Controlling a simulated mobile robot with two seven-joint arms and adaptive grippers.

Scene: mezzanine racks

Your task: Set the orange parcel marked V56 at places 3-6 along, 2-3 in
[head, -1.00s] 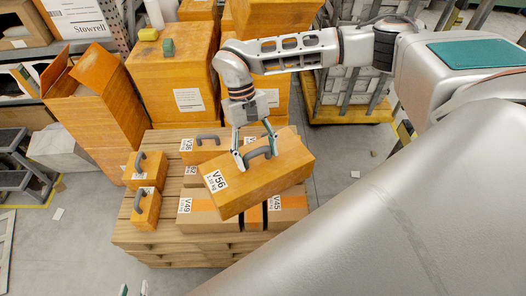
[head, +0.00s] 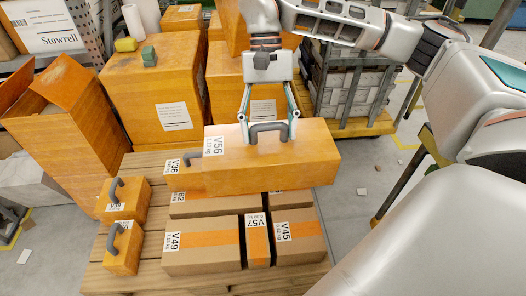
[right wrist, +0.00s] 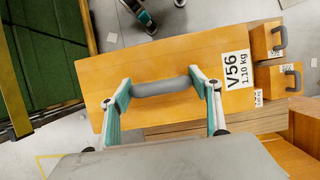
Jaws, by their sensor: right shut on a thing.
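The orange parcel V56 (head: 280,172) is a long box with a grey handle on top. My right gripper (head: 269,138) is shut on that handle from above. In the right wrist view the handle (right wrist: 160,88) lies between the two fingers of my right gripper (right wrist: 164,91), and the V56 label (right wrist: 235,70) faces up. The parcel hangs level above the back of the pallet (head: 110,272) and hides part of the boxes behind and under it. My left gripper (right wrist: 166,17) shows only at the top edge of the right wrist view, its fingers apart and empty.
On the pallet stand brown boxes V49 (head: 202,250), V57 (head: 257,240) and V45 (head: 299,238), with box V36 (head: 183,180) behind. Two small orange handled parcels (head: 123,200) (head: 123,250) stand at left. Large orange boxes (head: 160,90) stand behind. Bare slats show at the front left.

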